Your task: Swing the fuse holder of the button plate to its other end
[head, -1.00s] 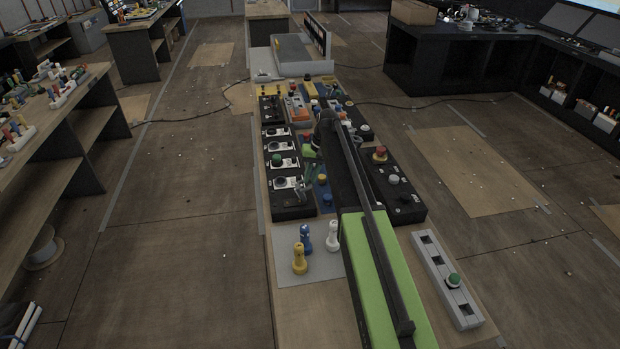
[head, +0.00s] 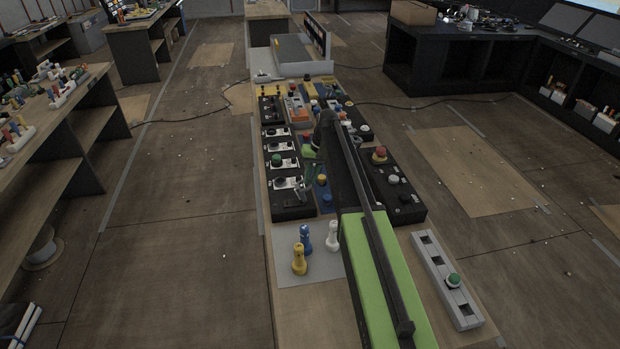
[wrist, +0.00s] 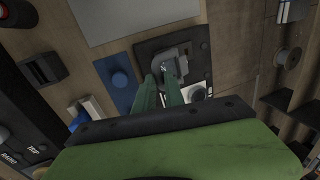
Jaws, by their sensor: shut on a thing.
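The button plate (head: 291,206) is a dark panel at the left near side of the bench in the head view, with pale labels, dark knobs and a green button. Its near end also shows in the wrist view (wrist: 204,60). There, a grey, bracket-like fuse holder (wrist: 173,54) sits on the dark surface. My gripper (wrist: 160,77) has its two green fingers closed on this holder. Their tips partly cover it, so its pivot is unclear. In the head view my gripper (head: 303,187) is small and low over the plate's near end, partly hidden by my arm.
A blue plate with a blue button (wrist: 122,80) lies beside the button plate. A grey mat (head: 300,270) with yellow, blue and white pegs is nearer. A black panel with a red button (head: 380,153) and a grey strip with a green button (head: 453,281) are to the right.

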